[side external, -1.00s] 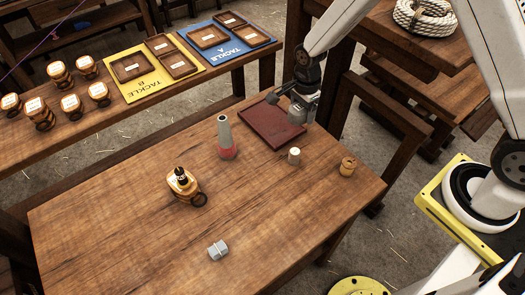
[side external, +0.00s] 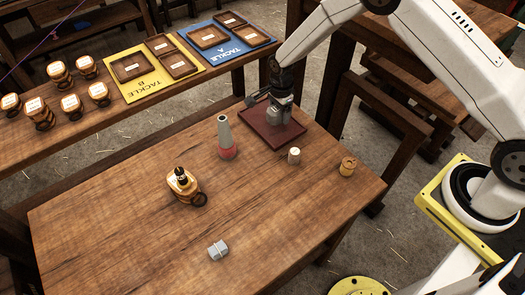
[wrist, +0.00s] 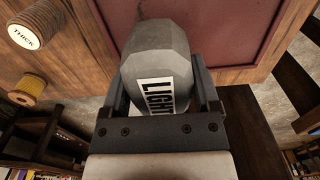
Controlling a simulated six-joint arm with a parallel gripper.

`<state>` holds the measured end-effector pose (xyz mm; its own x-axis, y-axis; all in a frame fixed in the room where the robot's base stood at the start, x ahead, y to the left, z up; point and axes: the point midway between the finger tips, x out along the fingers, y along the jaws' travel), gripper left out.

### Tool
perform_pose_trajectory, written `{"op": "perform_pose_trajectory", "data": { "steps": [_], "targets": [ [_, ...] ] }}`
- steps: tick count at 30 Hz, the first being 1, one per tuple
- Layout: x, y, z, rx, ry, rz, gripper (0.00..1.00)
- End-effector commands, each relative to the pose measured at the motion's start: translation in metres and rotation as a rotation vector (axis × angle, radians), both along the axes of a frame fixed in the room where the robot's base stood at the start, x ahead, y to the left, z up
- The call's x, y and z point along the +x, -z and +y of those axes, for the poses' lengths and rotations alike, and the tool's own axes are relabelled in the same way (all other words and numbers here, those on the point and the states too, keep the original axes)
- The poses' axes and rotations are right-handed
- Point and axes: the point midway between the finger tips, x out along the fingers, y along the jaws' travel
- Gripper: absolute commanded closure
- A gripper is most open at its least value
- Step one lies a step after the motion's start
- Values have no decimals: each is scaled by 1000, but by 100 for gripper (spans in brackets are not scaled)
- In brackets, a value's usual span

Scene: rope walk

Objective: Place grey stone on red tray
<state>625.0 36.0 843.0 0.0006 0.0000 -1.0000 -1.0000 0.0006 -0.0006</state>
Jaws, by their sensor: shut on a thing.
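The grey stone (wrist: 160,55) is faceted and carries a white label reading LIGHT. In the wrist view it sits between the two fingers of my gripper (wrist: 162,88), which is shut on it. The dark red tray (side external: 291,136) lies on the far right part of the table, and its surface also shows behind the stone in the wrist view (wrist: 225,30). In the side view my gripper (side external: 278,112) is low over the tray. The stone is small there, and I cannot tell whether it touches the tray.
A wooden block with a ring (side external: 182,184) and a grey fitting (side external: 218,250) lie farther left. The front of the table is mostly clear.

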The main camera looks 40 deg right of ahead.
Motion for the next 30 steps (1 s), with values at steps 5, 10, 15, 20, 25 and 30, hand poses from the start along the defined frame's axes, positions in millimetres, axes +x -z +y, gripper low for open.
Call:
{"op": "perform_pose_trajectory", "data": {
  "steps": [5, 10, 15, 20, 25, 30],
  "targets": [
    [1, 0, 0, 0, 0, -1, 100],
    [5, 6, 0, 0, 0, -1, 100],
    [6, 24, 0, 0, 0, 1, 100],
    [6, 35, 0, 0, 0, -1, 100],
    [6, 37, 0, 0, 0, -2, 100],
    [6, 37, 0, 0, 0, -2, 100]
  ]
}}
